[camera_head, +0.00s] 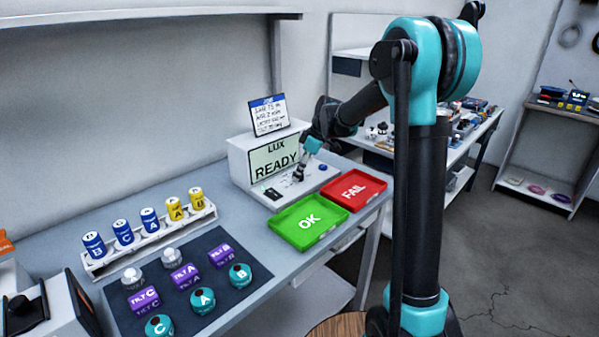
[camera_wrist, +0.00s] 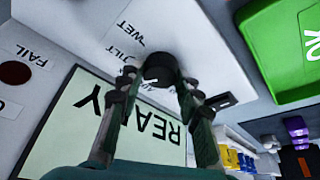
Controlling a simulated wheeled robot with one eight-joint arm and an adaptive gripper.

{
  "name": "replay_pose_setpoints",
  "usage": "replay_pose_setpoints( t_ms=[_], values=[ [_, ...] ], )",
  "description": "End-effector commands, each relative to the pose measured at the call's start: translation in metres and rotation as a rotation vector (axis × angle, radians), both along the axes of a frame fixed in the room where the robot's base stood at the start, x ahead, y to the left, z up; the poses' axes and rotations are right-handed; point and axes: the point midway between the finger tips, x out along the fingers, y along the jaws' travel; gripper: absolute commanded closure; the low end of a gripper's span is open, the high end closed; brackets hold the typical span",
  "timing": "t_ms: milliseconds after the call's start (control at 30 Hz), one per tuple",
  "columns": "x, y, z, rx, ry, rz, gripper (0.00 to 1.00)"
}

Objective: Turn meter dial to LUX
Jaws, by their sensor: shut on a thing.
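The white meter (camera_head: 240,160) stands on the bench, and its screen (camera_head: 272,158) reads "LUX READY". In the wrist view part of the screen (camera_wrist: 95,125) shows "READY" upside down. The black dial (camera_wrist: 160,66) sits on the meter's sloped panel, with "WET" and "TILT" labels beside it. Another label is partly hidden, and I cannot read where the dial points. My gripper (camera_wrist: 158,85) is shut on the dial, one finger on each side. In the head view my gripper (camera_head: 300,168) reaches down to the panel in front of the screen.
A green OK tray (camera_head: 296,246) and a red FAIL tray (camera_head: 376,188) lie in front of the meter. A rack (camera_head: 150,243) of blue and yellow cylinders and a dark mat (camera_head: 222,295) with several sensors are at the left. A sign (camera_head: 268,114) stands on the meter.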

Motion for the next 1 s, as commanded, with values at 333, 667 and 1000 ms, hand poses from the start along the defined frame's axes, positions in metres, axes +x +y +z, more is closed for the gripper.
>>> replay_pose_setpoints(
  t_ms=[333,667,1000],
  values=[
    [0.0008,-0.0004,-0.0001,-0.001,0.0,0.067,0.94],
    [0.0007,-0.0005,-0.0002,-0.002,0.0,0.069,0.94],
    [0.0006,-0.0003,-0.0002,-0.001,0.0,0.069,0.44]
  ],
)
